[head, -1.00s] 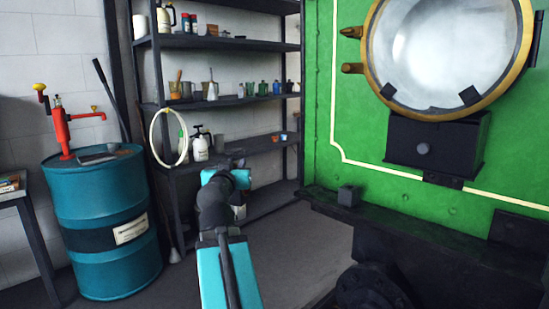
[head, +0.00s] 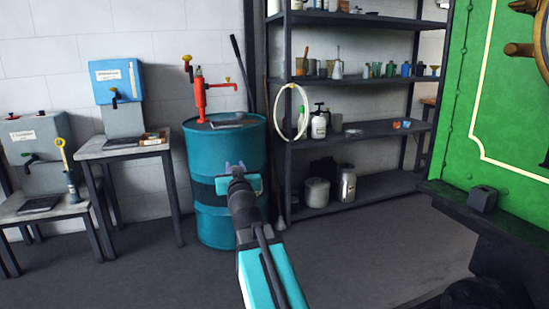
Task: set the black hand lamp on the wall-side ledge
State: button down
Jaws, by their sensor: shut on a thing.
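My gripper (head: 236,168) is in front of the teal drum, seen from behind over my arm, with its fingertips pointing away. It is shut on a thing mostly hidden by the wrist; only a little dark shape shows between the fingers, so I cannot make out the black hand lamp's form. A black ledge (head: 455,200) runs along the foot of the green tram side at the right, with a small dark block (head: 482,198) on it. I cannot tell whether this is the wall-side ledge. No other hand lamp is clearly seen.
The teal drum (head: 215,220) with a red pump (head: 200,95) stands against the wall. Dark shelves (head: 380,130) hold cans and bottles. Two small tables (head: 125,148) with dispensers are at the left. The floor (head: 370,240) between shelves and tram is clear.

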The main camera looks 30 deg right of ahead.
jog(key=w+a+f+n+y, duration=0.1)
jog(key=w+a+y, duration=0.1)
jog(key=a, duration=0.6)
jog(key=w+a+f+n+t+y, duration=0.1)
jog(key=w+a+f+n+y, duration=0.1)
jog(key=a, duration=0.6)
jog(key=w+a+f+n+y, duration=0.1)
jog(key=w+a+f+y, duration=0.1)
jog(key=a, duration=0.6)
jog(key=shift+w+a+f+y, duration=0.15)
jog(key=shift+w+a+y, duration=0.05)
jog(key=shift+w+y, duration=0.2)
jog(key=shift+a, duration=0.15)
